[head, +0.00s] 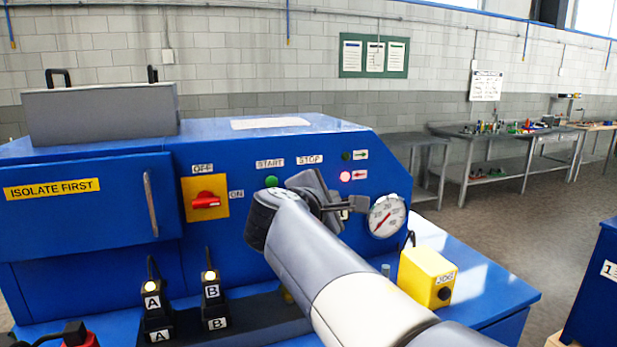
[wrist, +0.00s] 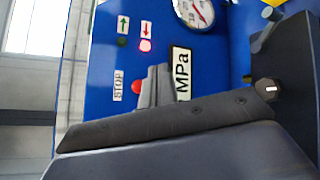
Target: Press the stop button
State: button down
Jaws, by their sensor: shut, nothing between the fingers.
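The stop button is a red button (wrist: 137,87) on the blue panel, beside the STOP label (wrist: 118,86) in the wrist view. Its right part is covered by my fingers. In the head view the STOP label (head: 310,160) shows, but my gripper (head: 322,190) hides the button below it. In the wrist view my gripper (wrist: 155,86) is shut and empty, its tips right at the button in the picture. I cannot tell whether they touch it. The green start button (head: 271,181) is just left of my wrist.
A red lamp (head: 345,176) glows and the green lamp (head: 346,156) is dark. A pressure gauge (head: 387,216) is right of my gripper. A red switch (head: 206,200) on a yellow plate is left. A yellow JOG box (head: 427,277) stands on the blue ledge at right.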

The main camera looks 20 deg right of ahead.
jog(key=w+p, duration=0.2)
jog(key=w, duration=0.6)
jog(key=shift+w, duration=0.35)
dwell(2.0)
jog(key=shift+w, duration=0.45)
jog(key=shift+w+p, duration=0.45)
jog(key=shift+w, duration=0.05)
dwell(0.6)
jog(key=shift+s, duration=0.1)
jog(key=shift+s+b, duration=0.4)
jog(key=shift+s, duration=0.45)
